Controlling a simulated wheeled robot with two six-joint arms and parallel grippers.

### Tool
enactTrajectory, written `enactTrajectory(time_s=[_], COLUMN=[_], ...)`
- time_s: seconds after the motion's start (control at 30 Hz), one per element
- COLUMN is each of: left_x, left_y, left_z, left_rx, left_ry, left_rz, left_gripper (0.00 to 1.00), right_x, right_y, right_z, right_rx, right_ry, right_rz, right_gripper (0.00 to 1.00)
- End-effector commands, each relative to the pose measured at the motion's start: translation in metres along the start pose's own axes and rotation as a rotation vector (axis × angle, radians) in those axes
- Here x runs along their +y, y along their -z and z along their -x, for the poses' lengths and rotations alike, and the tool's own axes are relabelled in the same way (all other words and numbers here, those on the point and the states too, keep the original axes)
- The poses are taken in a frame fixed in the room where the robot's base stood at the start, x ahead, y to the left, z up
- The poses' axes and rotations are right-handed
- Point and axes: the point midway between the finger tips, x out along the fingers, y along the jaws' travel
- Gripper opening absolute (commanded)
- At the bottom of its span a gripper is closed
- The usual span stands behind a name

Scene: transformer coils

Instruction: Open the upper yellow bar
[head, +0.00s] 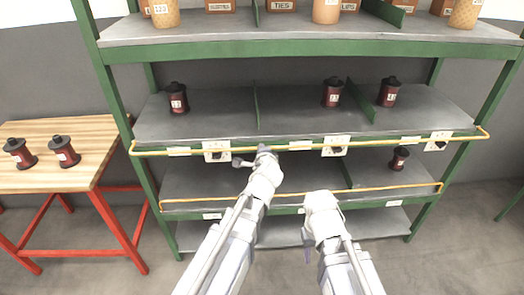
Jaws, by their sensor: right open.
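The upper yellow bar (400,141) runs across the front edge of the upper grey shelf (300,120), bent back at both ends. My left gripper (252,157) is at the bar, left of its middle, and overlaps it in the picture. Its wrist hides the fingers in part, so I cannot tell whether it touches or grips the bar. My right gripper (308,246) is open, lower down, in front of the lower shelf and below the lower yellow bar (390,191). It is mostly hidden by its own wrist.
Dark red coils stand on the upper shelf, such as one at left (178,98), and one on the lower shelf (399,159). A wooden table (85,135) at left holds two more coils (64,151). Green posts (460,120) frame the shelves. Floor is clear at right.

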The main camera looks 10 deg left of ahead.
Motion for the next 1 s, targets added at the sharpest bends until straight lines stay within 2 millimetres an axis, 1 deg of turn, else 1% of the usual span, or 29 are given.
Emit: enactTrajectory(time_s=[0.37,0.4,0.63,0.67,1.0], left_x=[0.0004,0.0004,0.0003,0.0003,-0.0005], left_y=[0.0,0.0,0.0001,0.0001,-0.0008], left_z=[0.0005,0.0005,0.0004,0.0004,0.0029], left_rx=[0.0,0.0,0.001,0.001,0.0], left_ry=[0.0,0.0,0.0,0.0,0.0], left_rz=[0.0,0.0,0.0,0.0,0.0], left_gripper=[0.0,0.17,0.43,0.45,0.45], right_x=[0.0,0.0,0.0,0.0,0.0002], right_y=[0.0,0.0,0.0,0.0,-0.0001], right_z=[-0.0002,-0.0002,-0.0002,-0.0002,0.0016], right_rx=[0.0,0.0,0.0,0.0,0.0], right_ry=[0.0,0.0,0.0,0.0,0.0], right_rz=[0.0,0.0,0.0,0.0,0.0], right_gripper=[0.5,0.5,0.5,0.5,0.5])
